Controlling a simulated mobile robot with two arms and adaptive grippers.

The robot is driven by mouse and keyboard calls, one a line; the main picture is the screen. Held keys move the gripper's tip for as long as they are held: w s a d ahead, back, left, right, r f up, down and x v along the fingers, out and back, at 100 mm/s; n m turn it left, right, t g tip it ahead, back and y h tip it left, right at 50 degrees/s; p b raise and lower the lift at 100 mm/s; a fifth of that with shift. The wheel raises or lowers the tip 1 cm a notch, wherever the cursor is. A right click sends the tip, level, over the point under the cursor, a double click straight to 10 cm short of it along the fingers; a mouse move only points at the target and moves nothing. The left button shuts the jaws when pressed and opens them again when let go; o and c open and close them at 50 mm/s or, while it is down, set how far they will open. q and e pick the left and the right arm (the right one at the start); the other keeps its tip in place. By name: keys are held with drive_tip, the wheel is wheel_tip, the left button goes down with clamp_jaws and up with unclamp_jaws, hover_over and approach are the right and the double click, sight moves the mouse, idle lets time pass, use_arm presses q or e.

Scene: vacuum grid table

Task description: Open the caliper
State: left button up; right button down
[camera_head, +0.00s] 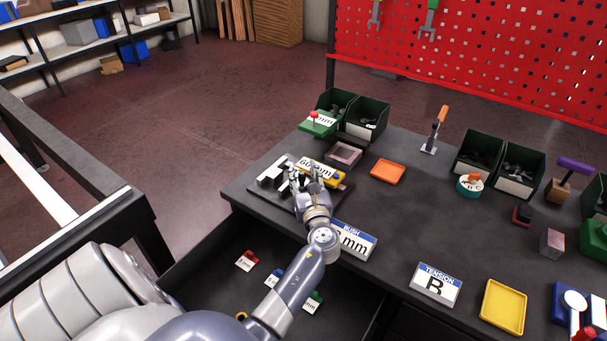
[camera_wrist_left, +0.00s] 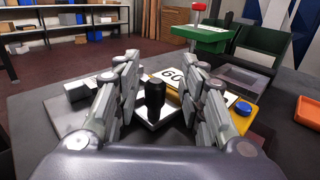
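The caliper (camera_head: 273,170) shows as a pale metal shape on a dark plate (camera_head: 262,191) at the table's left end, partly hidden by my left gripper. In the left wrist view its metal part (camera_wrist_left: 82,91) lies to the left, and an upright black knob (camera_wrist_left: 155,97) stands on a pale metal piece (camera_wrist_left: 160,118). My left gripper (camera_head: 305,173) is over the plate. In the left wrist view the gripper (camera_wrist_left: 160,62) has its fingers apart, one on each side of the knob, with visible gaps. My right gripper is not in view.
Green bins (camera_head: 367,119) and an orange tray (camera_head: 388,172) are behind and right. BUSH (camera_head: 356,240) and TENSION (camera_head: 436,284) signs stand near the front edge. An open drawer (camera_head: 215,283) lies below.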

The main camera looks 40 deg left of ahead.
use_arm(q)
drive_tip(key=v, duration=1.2)
drive_tip(key=shift+d, duration=0.1)
